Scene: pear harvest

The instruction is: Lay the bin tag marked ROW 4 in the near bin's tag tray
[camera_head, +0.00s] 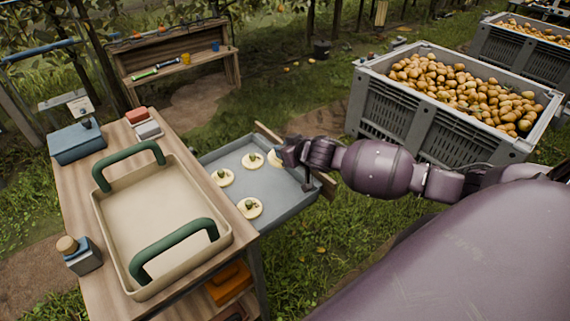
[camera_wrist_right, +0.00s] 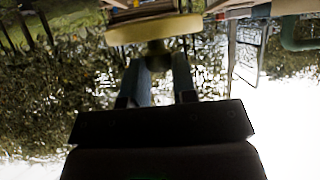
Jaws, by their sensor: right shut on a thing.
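My right gripper (camera_head: 287,153) reaches over the far right part of an open grey drawer (camera_head: 208,160). It is shut on a round cream bin tag (camera_head: 274,158), partly hidden by the gripper. In the right wrist view the tag (camera_wrist_right: 153,30) shows edge-on, its knob between the fingers (camera_wrist_right: 158,62). Three other round tags with green knobs lie in the drawer: one at the back (camera_head: 252,160), one at the left (camera_head: 222,177), one at the front (camera_head: 250,208). No marking is legible. A grey bin (camera_head: 385,108) full of pears stands at the right; I cannot make out its tag tray.
Another pear bin (camera_head: 500,50) stands farther back. Grass lies between the drawer and the nearer bin.

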